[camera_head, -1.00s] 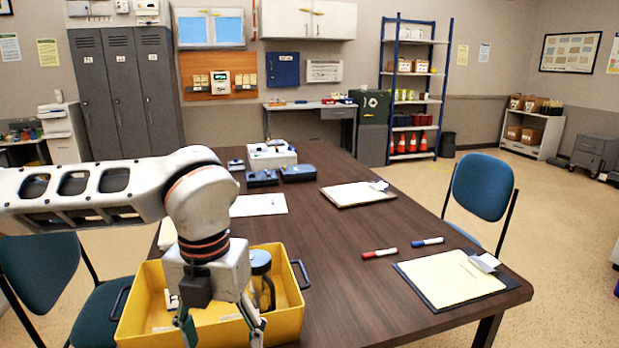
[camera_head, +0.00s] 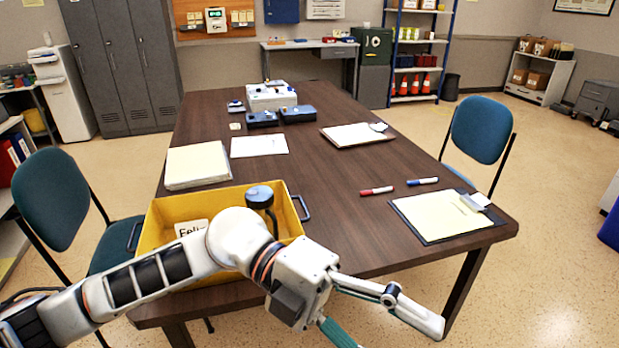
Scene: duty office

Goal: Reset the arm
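My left arm comes in from the lower left and passes in front of the yellow bin (camera_head: 160,222) on the table. My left gripper (camera_head: 392,342) is at the bottom of the view, past the table's near edge. Its fingers are spread apart and nothing shows between them; one fingertip is cut off by the frame's lower edge. My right arm and gripper are not in view.
The brown table (camera_head: 330,185) bears a paper stack (camera_head: 197,165), two clipboards (camera_head: 440,218) (camera_head: 355,135), a red marker (camera_head: 376,191), a blue marker (camera_head: 422,181) and a white device (camera_head: 271,96). Blue chairs stand left (camera_head: 50,200) and right (camera_head: 481,129). Floor at the lower right is clear.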

